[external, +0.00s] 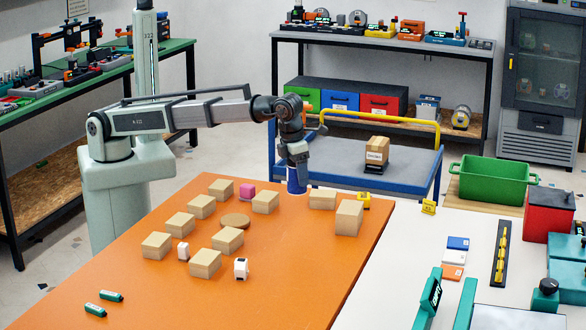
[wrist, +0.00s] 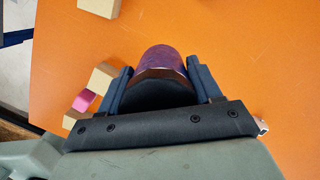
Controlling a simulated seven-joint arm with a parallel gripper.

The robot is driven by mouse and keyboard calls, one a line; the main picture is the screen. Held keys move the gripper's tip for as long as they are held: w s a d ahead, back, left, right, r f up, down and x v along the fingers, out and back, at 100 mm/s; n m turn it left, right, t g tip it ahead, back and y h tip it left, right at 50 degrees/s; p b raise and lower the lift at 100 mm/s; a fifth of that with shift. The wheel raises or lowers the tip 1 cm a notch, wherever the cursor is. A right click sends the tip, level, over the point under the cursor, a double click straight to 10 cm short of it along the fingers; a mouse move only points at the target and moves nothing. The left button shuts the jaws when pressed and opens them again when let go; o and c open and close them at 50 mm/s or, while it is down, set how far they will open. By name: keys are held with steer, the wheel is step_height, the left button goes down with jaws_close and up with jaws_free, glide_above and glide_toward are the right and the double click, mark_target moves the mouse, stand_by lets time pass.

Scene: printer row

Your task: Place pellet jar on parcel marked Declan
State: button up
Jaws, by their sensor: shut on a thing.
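My gripper (external: 296,163) points down near the far edge of the orange table, its fingers around a blue jar (external: 297,182). In the wrist view the jar (wrist: 160,62) looks purple-blue and sits between the two fingers (wrist: 158,78). I cannot tell whether its base touches the table. Several tan box parcels stand on the table, among them one left of the jar (external: 265,202), one to its right (external: 322,198) and a taller one (external: 348,217). No name is readable on any of them, so I cannot tell which is Declan's.
A blue trolley (external: 400,165) with a yellow rail stands behind, carrying a labelled box (external: 376,151). The table's front right is clear.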

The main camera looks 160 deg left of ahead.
steer(key=s+a+r+n, duration=0.3)
steer(key=s+a, duration=1.3)
steer(key=a, duration=0.3)
steer(key=s+a+r+n, duration=0.35)
steer(key=s+a, duration=1.15)
steer(key=a, duration=0.5)
steer(key=m, duration=0.2)
glide_above(379, 140)
steer(key=shift+n+g, duration=0.25)
steer(key=shift+g, duration=0.05)
steer(key=shift+w+d+f, duration=0.1)
steer(key=shift+f, duration=1.8)
steer(key=shift+w+d+f, duration=0.1)
steer(key=shift+f, duration=1.75)
steer(key=shift+f, duration=0.15)
steer(key=o, duration=1.2)
